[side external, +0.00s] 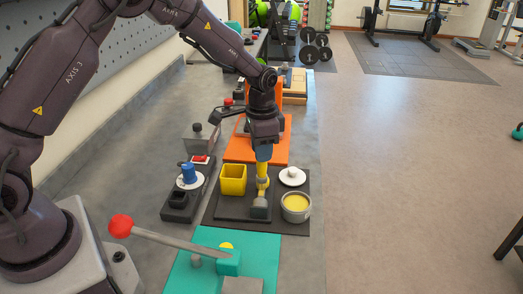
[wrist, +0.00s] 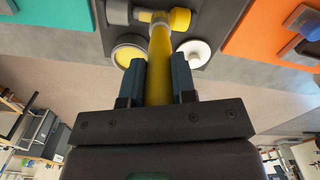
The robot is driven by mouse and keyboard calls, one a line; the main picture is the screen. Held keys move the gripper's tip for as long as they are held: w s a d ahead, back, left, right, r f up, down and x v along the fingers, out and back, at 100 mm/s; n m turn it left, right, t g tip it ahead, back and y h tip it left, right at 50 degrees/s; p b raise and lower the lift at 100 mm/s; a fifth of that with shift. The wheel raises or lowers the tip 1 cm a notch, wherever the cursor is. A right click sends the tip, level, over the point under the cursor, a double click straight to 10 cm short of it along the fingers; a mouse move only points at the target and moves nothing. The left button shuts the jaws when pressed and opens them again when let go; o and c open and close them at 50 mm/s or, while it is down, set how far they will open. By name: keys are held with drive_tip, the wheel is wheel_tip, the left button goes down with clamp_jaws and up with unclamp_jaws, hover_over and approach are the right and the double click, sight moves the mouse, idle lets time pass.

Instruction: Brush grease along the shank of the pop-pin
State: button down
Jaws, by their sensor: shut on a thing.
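In the wrist view the brush (wrist: 160,62) runs between the fingertips (wrist: 158,72) up to the pop-pin. The pop-pin lies across the dark tray, with a grey knob end (wrist: 118,12) and a yellow end (wrist: 180,18); its grey end (side external: 260,208) shows in the side view. The brush's far end overlaps the shank near the yellow end; I cannot tell whether it touches. An open pot of yellow grease (side external: 296,206) stands right of the pin.
A white lid (side external: 292,176) lies behind the pot, and a yellow square cup (side external: 233,180) stands left of the pin. A teal board (side external: 210,240) with a red-knobbed lever (side external: 160,238) is in front. An orange mat (side external: 240,150) is behind. A dark block holder (side external: 180,208) stands left.

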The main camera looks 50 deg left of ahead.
drive_tip(key=shift+r, duration=3.55)
